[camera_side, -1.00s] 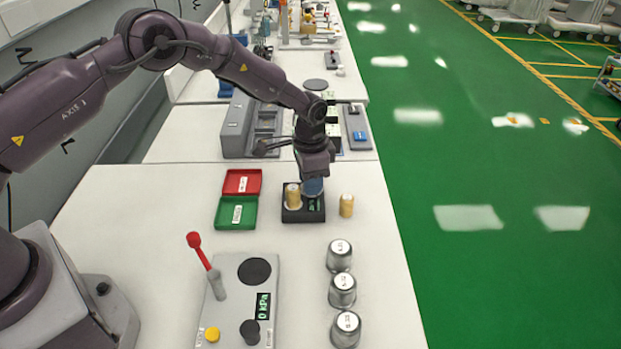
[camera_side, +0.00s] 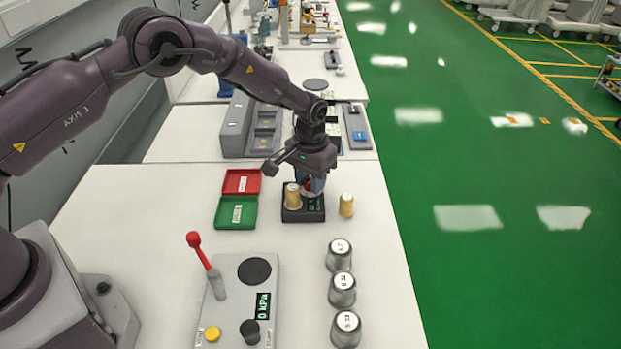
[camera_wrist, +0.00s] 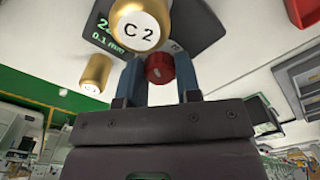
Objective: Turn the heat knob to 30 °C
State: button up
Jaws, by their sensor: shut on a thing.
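My gripper (camera_side: 312,187) points down over the small black box (camera_side: 290,215) in the middle of the near table. In the wrist view its two blue fingers (camera_wrist: 160,75) are closed on a round red knob (camera_wrist: 158,66). A bit of red also shows between the fingers in the side view. The box has a green display (camera_wrist: 105,40) that reads partly "0.1 mm"; the rest is hidden. I see no temperature scale or pointer on the knob, and cannot tell its setting.
A gold cylinder marked C 2 (camera_wrist: 137,27) stands on the box close by my fingers. Another gold cylinder (camera_side: 346,205) stands to its right. Red (camera_side: 241,181) and green (camera_side: 236,213) trays lie left. A lever panel (camera_side: 232,302) and metal cups (camera_side: 341,290) are nearer the camera.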

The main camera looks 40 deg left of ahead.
dwell(0.4)
jog(key=o, duration=0.6)
jog(key=shift+r, duration=0.15)
notch_tip(320, 180, up, 13)
jog(key=shift+f, duration=0.1)
